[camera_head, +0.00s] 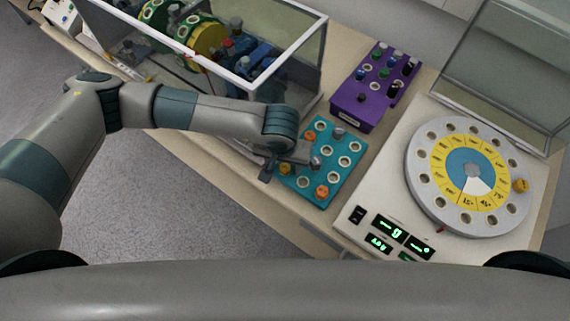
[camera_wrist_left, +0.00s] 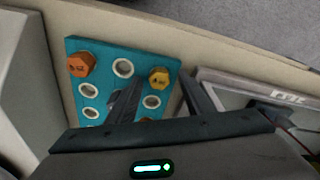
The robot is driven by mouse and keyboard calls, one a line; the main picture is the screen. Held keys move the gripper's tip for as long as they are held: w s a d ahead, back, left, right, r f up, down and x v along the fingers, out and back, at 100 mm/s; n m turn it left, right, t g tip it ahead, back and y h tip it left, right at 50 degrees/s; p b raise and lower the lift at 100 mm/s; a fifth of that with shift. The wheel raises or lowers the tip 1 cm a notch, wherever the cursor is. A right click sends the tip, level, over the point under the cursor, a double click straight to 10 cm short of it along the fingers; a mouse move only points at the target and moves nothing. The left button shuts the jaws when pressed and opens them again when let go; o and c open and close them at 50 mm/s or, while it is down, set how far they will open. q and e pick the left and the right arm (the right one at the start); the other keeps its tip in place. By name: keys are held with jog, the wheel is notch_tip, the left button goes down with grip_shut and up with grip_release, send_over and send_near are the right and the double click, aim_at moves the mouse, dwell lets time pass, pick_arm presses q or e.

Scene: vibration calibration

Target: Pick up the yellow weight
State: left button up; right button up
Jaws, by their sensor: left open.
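The yellow weight (camera_head: 285,169) sits in a hole near the lower left edge of the teal rack (camera_head: 343,172). My left gripper (camera_head: 286,163) is over that edge, just above the yellow weight. In the left wrist view the yellow hexagonal weight (camera_wrist_left: 159,77) shows between the tips of the two open fingers (camera_wrist_left: 158,82). The gap between fingers and weight in height cannot be told. My right gripper is not in view.
Orange weights (camera_head: 322,191) and grey weights (camera_head: 338,133) stand in the teal rack. A purple rack (camera_head: 350,106) with several weights is behind it. A glass-walled case (camera_head: 290,52) stands at left, and a machine with a round dial (camera_head: 429,200) at right.

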pick_arm(q)
jog(key=shift+f, duration=0.15)
jog(key=shift+c, duration=0.5)
jog(key=c, duration=1)
